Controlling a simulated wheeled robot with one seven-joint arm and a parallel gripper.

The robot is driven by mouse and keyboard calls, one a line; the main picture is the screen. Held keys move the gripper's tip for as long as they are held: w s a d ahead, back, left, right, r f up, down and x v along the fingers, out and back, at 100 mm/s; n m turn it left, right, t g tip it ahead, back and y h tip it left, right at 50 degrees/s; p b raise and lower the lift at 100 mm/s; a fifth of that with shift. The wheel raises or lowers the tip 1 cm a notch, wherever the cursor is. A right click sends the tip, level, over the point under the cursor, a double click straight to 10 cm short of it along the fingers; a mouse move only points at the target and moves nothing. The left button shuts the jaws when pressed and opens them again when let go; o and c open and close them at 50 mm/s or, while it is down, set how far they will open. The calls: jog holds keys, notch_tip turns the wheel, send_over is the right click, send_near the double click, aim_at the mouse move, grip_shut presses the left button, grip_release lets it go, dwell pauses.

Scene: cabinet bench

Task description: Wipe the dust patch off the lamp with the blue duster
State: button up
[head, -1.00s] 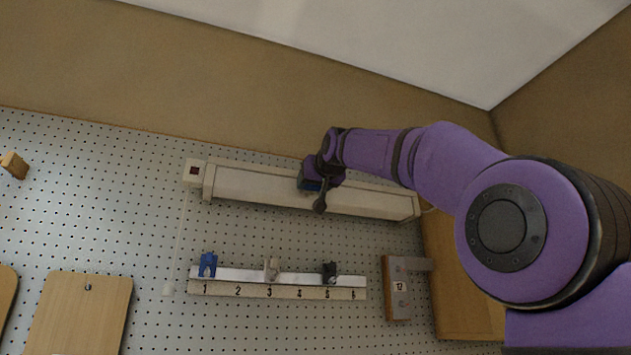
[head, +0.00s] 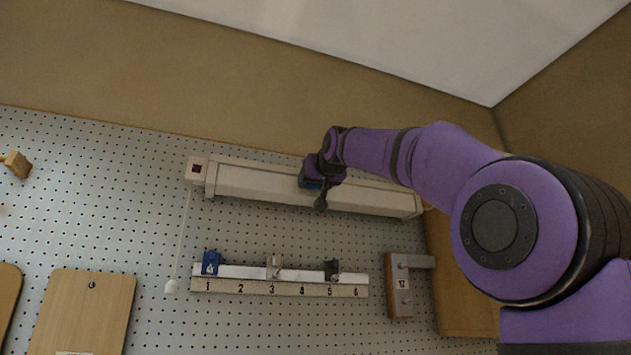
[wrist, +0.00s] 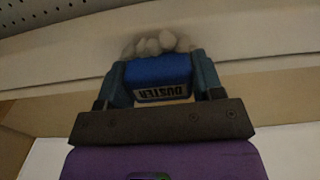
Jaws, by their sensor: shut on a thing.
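The lamp (head: 262,184) is a long pale fixture mounted on the pegboard wall; it also fills much of the wrist view (wrist: 258,75). My gripper (head: 310,184) is at the middle of the lamp. In the wrist view my gripper (wrist: 163,82) is shut on the blue duster (wrist: 160,70), labelled DUSTER. The duster's pale tufts (wrist: 154,46) are at the lamp's face, seemingly touching it. A faint grey dust patch (wrist: 128,50) shows around the tufts; the duster hides part of it. In the head view the duster is a small blue bit (head: 309,184).
Below the lamp is a numbered rail (head: 280,287) with blue, pale and dark clips. A pull cord (head: 184,240) hangs at the lamp's left. A wooden board (head: 85,310) hangs at lower left.

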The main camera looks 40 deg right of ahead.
jog(key=shift+w+d, duration=0.2)
jog(key=shift+w, duration=0.5)
jog(key=shift+s+d, duration=0.3)
jog(key=shift+d, duration=0.7)
jog(key=shift+s+d, duration=0.3)
jog(key=shift+d, duration=0.65)
jog(key=shift+w, duration=0.1)
jog(key=shift+w+a, duration=0.25)
jog(key=shift+a, duration=0.4)
jog(key=shift+w+a, duration=0.2)
jog(key=shift+a, duration=0.4)
jog(key=shift+w+a, duration=0.25)
jog(key=shift+a, duration=0.4)
jog(key=shift+f, duration=0.1)
jog(key=shift+s, duration=0.1)
jog(key=shift+v, duration=2.95)
